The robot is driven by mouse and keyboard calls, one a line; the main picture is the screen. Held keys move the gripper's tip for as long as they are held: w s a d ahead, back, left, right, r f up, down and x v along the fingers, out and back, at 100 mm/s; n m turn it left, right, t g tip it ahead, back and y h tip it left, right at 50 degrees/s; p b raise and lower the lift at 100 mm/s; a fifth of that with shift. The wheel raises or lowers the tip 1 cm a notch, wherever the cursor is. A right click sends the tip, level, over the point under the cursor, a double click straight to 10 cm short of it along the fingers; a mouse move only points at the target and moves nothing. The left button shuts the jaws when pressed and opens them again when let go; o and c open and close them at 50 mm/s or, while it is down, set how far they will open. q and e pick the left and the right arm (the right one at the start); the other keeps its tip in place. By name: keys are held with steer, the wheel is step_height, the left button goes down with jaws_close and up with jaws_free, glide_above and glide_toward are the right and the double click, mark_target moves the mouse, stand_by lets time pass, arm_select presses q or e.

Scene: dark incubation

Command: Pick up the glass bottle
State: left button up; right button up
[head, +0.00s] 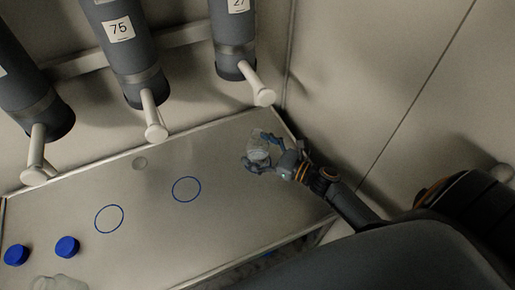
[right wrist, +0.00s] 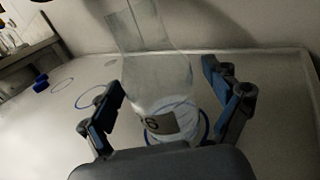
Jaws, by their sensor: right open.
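A clear glass bottle (right wrist: 158,80) with a small numbered label stands on the table, within or at a blue ring; in the head view the bottle (head: 257,154) shows near the table's right end. My right gripper (head: 256,150) is around it. In the right wrist view the fingers of my right gripper (right wrist: 168,97) are spread, one on each side of the bottle, with gaps visible on both sides. The bottle's lower front is partly cut off by the gripper's palm. My left gripper is not in view.
The table (head: 222,220) has blue rings (head: 187,189) and two blue caps (head: 67,247) on it. Another clear object (head: 58,283) is at the lower left edge. Grey cylinders (head: 128,50) with pale handles hang above the back. A wall (head: 360,90) rises close on the right.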

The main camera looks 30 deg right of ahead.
steer(key=c, duration=1.5)
steer(key=shift+c, duration=0.6)
steer(key=shift+r, duration=0.1)
